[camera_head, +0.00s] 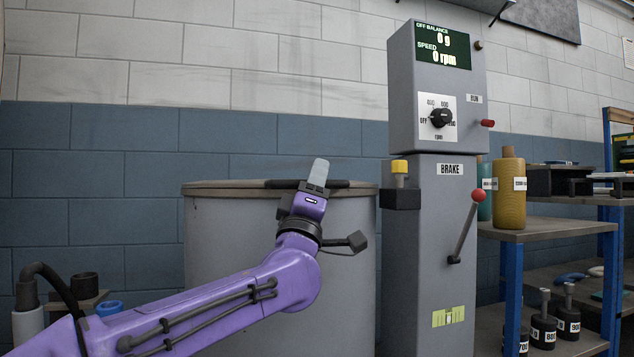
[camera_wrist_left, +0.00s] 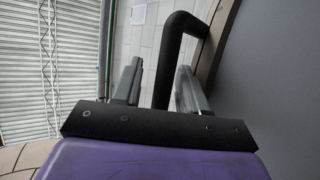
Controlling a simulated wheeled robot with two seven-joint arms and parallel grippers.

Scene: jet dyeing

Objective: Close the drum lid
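The grey drum (camera_head: 225,245) stands against the wall in the head view. Its thin lid (camera_head: 222,186) shows edge-on along the top and looks about level; I cannot tell whether it is fully seated. A black bar handle (camera_head: 279,184) is at the lid's front edge. My left gripper (camera_head: 319,170) is at this handle and covers its middle. In the left wrist view the fingers (camera_wrist_left: 158,85) are apart, with the black handle (camera_wrist_left: 182,45) between them, closer to the right finger. A gap shows on the left side. My right gripper is out of view.
A grey control column (camera_head: 428,270) with a red-knobbed brake lever (camera_head: 466,226) stands close to the right of the drum. A shelf (camera_head: 545,231) with bottles and weights is further right. A pipe fitting (camera_head: 28,295) is at the lower left.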

